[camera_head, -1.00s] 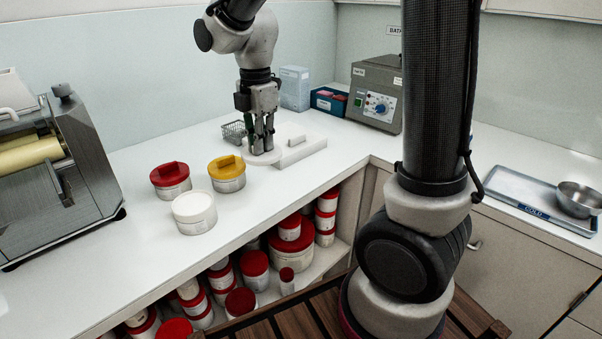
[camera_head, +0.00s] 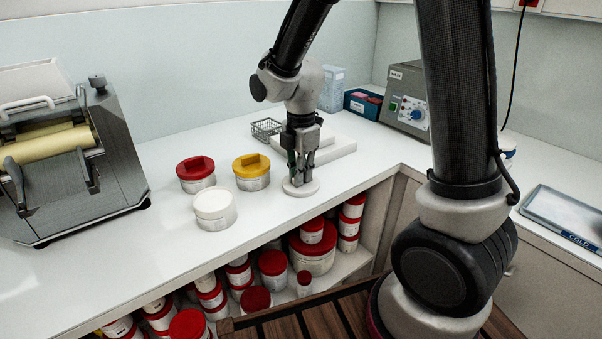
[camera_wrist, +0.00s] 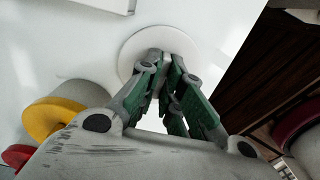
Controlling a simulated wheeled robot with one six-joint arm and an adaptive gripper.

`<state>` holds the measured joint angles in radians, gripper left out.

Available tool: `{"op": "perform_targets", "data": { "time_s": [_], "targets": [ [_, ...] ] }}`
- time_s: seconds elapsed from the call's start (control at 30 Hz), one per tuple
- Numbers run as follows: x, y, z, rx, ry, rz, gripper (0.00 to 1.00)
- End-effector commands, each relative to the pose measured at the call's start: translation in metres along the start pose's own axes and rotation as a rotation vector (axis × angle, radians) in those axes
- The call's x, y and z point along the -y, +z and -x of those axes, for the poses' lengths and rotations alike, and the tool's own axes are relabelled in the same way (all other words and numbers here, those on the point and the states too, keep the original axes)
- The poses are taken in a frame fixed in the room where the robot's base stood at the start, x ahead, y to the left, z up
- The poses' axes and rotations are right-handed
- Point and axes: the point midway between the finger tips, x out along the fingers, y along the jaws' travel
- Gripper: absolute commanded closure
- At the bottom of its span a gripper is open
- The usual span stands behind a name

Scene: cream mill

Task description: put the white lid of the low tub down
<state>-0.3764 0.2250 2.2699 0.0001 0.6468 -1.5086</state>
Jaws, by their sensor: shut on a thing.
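The white lid (camera_head: 301,188) is a thin round disc with a raised grip. It is at or just above the white counter (camera_head: 165,245), near the front edge; I cannot tell whether it touches. My gripper (camera_head: 300,179) points down and is shut on the lid's grip. In the wrist view the lid (camera_wrist: 140,42) shows beyond my green-padded fingers (camera_wrist: 166,98), which hide part of it. A low white tub (camera_head: 214,211) stands to the left of the lid; I cannot tell whether its white top is a cover or its contents.
A yellow-lidded tub (camera_head: 251,173) and a red-lidded tub (camera_head: 196,174) stand left of my gripper. A white slab (camera_head: 330,150) and a wire basket (camera_head: 266,129) are behind. A roller mill (camera_head: 70,165) stands far left. Red-lidded tubs (camera_head: 272,264) fill the shelf below.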

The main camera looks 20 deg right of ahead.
Motion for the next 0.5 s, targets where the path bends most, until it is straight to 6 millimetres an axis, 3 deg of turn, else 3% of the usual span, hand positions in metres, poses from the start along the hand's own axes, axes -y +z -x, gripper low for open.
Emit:
{"op": "perform_targets", "data": {
  "time_s": [0.23, 0.3, 0.37, 0.5],
  "targets": [
    [0.0002, 0.0, -0.0023, 0.0, -0.001, 0.0, 1.0],
    [0.0001, 0.0, -0.0023, 0.0, 0.0, 0.0, 0.83],
    [0.0001, 0.0, -0.0023, 0.0, 0.0, 0.0, 0.72],
    [0.0004, 0.0, -0.0025, 0.0, -0.001, 0.0, 0.7]
  ]
}}
